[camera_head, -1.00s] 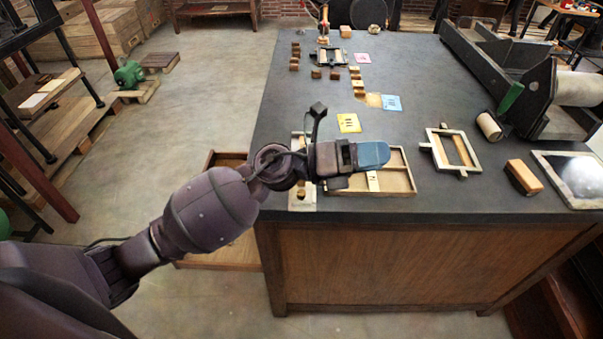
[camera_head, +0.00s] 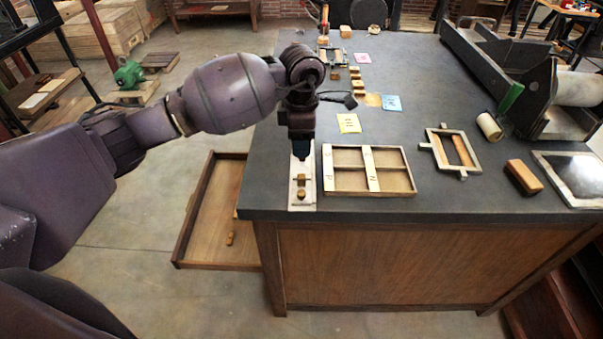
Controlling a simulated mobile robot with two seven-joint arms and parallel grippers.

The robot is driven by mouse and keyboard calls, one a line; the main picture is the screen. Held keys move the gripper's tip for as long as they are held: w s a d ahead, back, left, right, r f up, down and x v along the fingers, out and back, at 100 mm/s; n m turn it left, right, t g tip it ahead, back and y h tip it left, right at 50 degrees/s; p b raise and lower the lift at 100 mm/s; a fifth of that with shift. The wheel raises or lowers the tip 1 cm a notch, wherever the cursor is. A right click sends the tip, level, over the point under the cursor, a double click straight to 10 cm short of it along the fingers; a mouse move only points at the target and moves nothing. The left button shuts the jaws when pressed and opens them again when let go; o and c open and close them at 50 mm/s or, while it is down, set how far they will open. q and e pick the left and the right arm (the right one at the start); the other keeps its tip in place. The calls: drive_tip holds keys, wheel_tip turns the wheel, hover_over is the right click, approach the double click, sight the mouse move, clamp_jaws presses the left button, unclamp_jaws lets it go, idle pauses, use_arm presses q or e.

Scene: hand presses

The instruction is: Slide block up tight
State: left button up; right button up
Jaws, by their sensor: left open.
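A narrow pale holder (camera_head: 307,202) lies near the front left corner of the dark tabletop. A small brown wooden block (camera_head: 301,179) sits in it, with a rounder brown piece (camera_head: 301,194) just nearer the front edge. Which of these the task means by block, I cannot tell. My left gripper (camera_head: 302,158) points down over the far end of the holder, beyond both brown pieces. It is open and looks empty; its fingertips are small and dark. It hides the holder's far end. My right gripper is not in view.
A divided wooden tray (camera_head: 395,194) with lettered strips lies right of the holder. Farther right are a metal frame (camera_head: 436,148), a wooden block (camera_head: 523,177) and a roller press (camera_head: 560,115). An open drawer (camera_head: 196,215) sticks out left below the table.

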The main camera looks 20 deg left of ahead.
sight(301, 176)
use_arm(q)
wheel_tip(301, 176, down, 11)
drive_tip(key=shift+r+p, duration=0.15)
drive_tip(key=shift+p, duration=0.15)
idle(0.4)
clamp_jaws()
